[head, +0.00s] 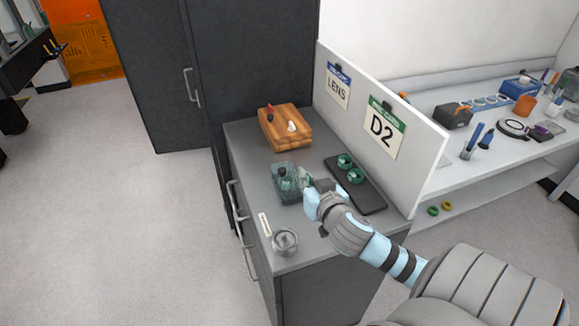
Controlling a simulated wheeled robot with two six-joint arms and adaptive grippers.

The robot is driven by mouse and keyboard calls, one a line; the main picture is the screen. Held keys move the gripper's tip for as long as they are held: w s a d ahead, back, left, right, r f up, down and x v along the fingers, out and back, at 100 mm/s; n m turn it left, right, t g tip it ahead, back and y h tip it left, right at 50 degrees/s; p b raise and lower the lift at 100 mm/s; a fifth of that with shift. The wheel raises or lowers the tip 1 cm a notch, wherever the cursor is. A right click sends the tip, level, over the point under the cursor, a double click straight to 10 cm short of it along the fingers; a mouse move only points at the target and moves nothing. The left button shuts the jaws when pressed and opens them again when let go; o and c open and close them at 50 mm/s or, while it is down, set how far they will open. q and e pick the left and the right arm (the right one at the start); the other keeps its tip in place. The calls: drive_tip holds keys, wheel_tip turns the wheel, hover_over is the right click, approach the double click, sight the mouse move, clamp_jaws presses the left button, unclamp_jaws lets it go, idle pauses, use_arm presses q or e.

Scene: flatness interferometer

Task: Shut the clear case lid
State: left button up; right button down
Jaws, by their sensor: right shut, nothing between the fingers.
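The clear case (283,196) is a small greenish see-through box on the grey cabinet top. A dark round thing shows inside it. My right gripper (304,180) is at the case's right edge, its fingers shut with nothing between them. The gripper partly covers that side. I cannot tell the lid's angle, or whether the fingers touch it. My left gripper is out of view.
A wooden block (284,128) with small items sits behind the case. A dark tray (370,197) with green-rimmed round parts lies to the right, before a white partition (420,150) with signs. A metal jar (284,242) stands near the cabinet's front edge.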

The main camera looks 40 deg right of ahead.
wheel_tip(320, 180, up, 2)
drive_tip(key=w, duration=0.2)
hover_over(284, 181)
drive_tip(key=d, duration=0.2)
drive_tip(key=shift+t, duration=0.4)
drive_tip(key=f, duration=0.3)
drive_tip(key=f+b, duration=0.1)
drive_tip(key=f, duration=0.1)
drive_tip(key=shift+s+a+f, duration=0.2)
drive_tip(key=shift+s+f, duration=0.05)
drive_tip(key=shift+s+a+f, duration=0.1)
drive_tip(key=shift+f, duration=0.15)
drive_tip(key=shift+f, duration=0.25)
drive_tip(key=shift+w+a+f+b, duration=0.25)
drive_tip(key=shift+a+f+b, duration=0.05)
drive_tip(key=shift+a+f, duration=0.3)
drive_tip(key=shift+a+r, duration=0.1)
drive_tip(key=shift+a, duration=0.05)
